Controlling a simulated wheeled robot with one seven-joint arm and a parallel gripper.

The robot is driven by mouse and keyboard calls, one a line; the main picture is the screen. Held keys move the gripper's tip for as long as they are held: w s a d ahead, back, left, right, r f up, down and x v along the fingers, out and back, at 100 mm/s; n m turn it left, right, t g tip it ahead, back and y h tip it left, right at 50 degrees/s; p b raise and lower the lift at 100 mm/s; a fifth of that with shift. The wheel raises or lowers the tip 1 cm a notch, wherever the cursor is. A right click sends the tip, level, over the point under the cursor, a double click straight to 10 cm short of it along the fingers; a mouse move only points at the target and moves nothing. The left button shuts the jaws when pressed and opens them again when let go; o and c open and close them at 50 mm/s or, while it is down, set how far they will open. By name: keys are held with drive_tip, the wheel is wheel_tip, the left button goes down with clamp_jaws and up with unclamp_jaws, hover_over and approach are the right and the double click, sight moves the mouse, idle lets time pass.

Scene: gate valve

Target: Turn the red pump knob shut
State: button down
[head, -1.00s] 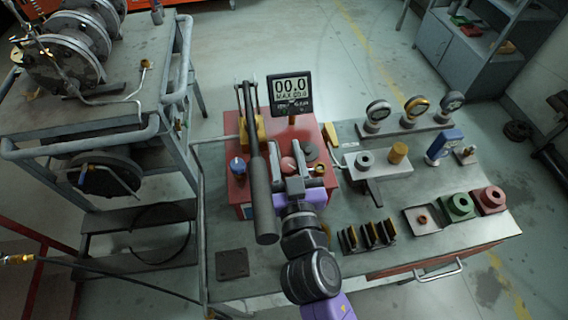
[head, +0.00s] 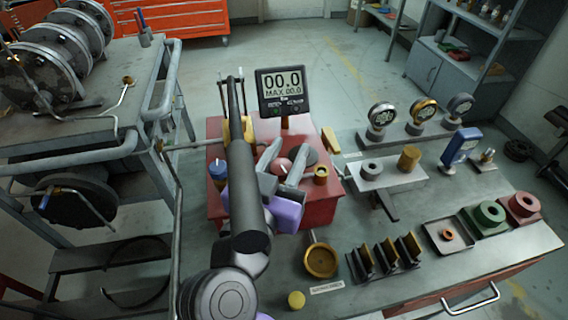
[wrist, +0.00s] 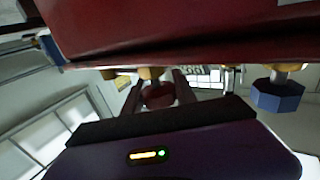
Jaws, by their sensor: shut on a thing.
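The red pump knob (head: 284,166) sits on the red pump box (head: 322,212), below the digital display (head: 283,92). My gripper (head: 283,163) has its two grey fingers on either side of the knob and is shut on it. The fingers lean to the right in the head view. In the wrist view the dark red knob (wrist: 158,96) shows between the fingers, partly hidden behind my purple gripper body. The display reads 00.0, with MAX 00.0 below it.
A blue knob (head: 217,168) is left of my gripper, and a brass fitting (head: 321,175) is close on its right. A black pump lever is partly hidden by my arm. Gauges (head: 423,112) stand farther right. A brass cup (head: 320,261) lies in front.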

drive_tip(key=shift+s+d+m+g+h+b, duration=0.15)
drive_tip(key=shift+m+g+h+b, duration=0.25)
drive_tip(key=shift+m+h, duration=0.4)
drive_tip(key=shift+w+d+m+g+h+b, duration=0.15)
drive_tip(key=shift+m+g+h+b, duration=0.3)
drive_tip(key=shift+h, duration=0.65)
drive_tip(key=shift+s, duration=0.1)
drive_tip(key=c, duration=1)
unclamp_jaws()
drive_tip(key=shift+v, duration=3.9)
